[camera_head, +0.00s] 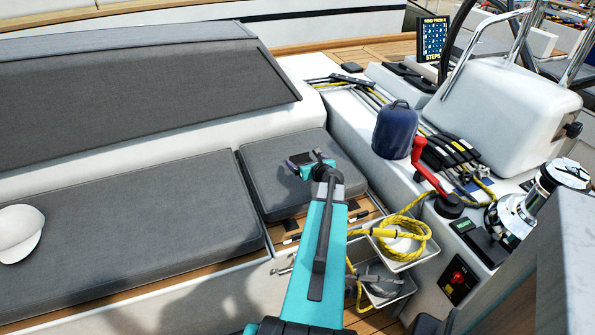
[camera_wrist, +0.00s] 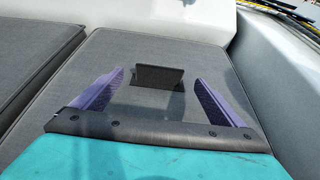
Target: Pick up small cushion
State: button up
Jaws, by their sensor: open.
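The small cushion (camera_head: 270,180) is a dark grey square pad lying flat on the bench, right of the long bench cushion. In the wrist view the small cushion (camera_wrist: 205,55) fills the middle, with a dark upright tab or strap (camera_wrist: 158,77) standing on it. My gripper (camera_wrist: 158,88) is open, its two purple fingers spread either side of the tab, with nothing between them in contact. In the head view my gripper (camera_head: 302,160) is over the small cushion, partly hidden by my arm. I cannot tell its exact height above the fabric.
The long grey cushion (camera_head: 130,225) lies left with a white cap (camera_head: 20,232) on it. A blue winch cover (camera_head: 393,130), red-handled winch (camera_head: 428,170), and a white bin (camera_head: 412,255) with yellow rope stand right. White coaming borders the cushion behind.

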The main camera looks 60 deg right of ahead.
aim_at(300, 156)
jog(key=shift+w+d+f, duration=0.25)
jog(key=shift+w+d, duration=0.15)
jog(key=shift+w, duration=0.15)
jog(key=shift+p+x, duration=0.5)
jog(key=shift+x, duration=2.1)
jog(key=shift+c, duration=0.2)
jog(key=shift+r, duration=0.1)
jog(key=c, duration=1.8)
